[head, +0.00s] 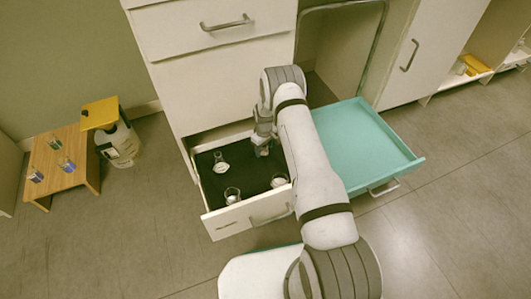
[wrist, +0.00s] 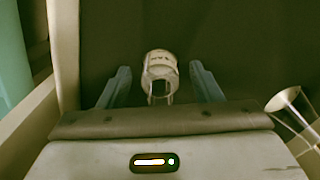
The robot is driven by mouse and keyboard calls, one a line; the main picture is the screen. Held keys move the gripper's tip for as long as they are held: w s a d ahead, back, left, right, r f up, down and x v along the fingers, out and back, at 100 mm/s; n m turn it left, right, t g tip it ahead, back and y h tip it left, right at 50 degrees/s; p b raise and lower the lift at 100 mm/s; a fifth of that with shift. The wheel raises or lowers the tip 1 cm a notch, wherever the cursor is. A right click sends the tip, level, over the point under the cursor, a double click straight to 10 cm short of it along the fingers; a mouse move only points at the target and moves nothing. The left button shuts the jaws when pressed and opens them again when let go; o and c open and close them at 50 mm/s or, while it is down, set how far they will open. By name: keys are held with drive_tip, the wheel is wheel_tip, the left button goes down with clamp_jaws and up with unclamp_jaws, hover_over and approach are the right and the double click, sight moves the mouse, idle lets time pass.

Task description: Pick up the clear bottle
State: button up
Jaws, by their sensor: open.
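A clear bottle (wrist: 158,84) with a pale label or cap shows in the wrist view, between the two fingers of my gripper (wrist: 160,70). A gap shows on each side of it, and the fingers are apart. In the head view my gripper (head: 262,149) reaches down into the open drawer (head: 237,219) near its back right. There my arm and gripper hide the bottle, or leave it too small to tell.
A glass flask (head: 221,164) stands to the left in the drawer; a flask also shows at right in the wrist view (wrist: 288,104). Glass vessels (head: 232,195) and (head: 279,180) stand near the front. A teal drawer (head: 365,150) is open at right. A wooden stand (head: 65,165) is far left.

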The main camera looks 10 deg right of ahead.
drive_tip(key=shift+r, duration=0.1)
drive_tip(key=c, duration=1.1)
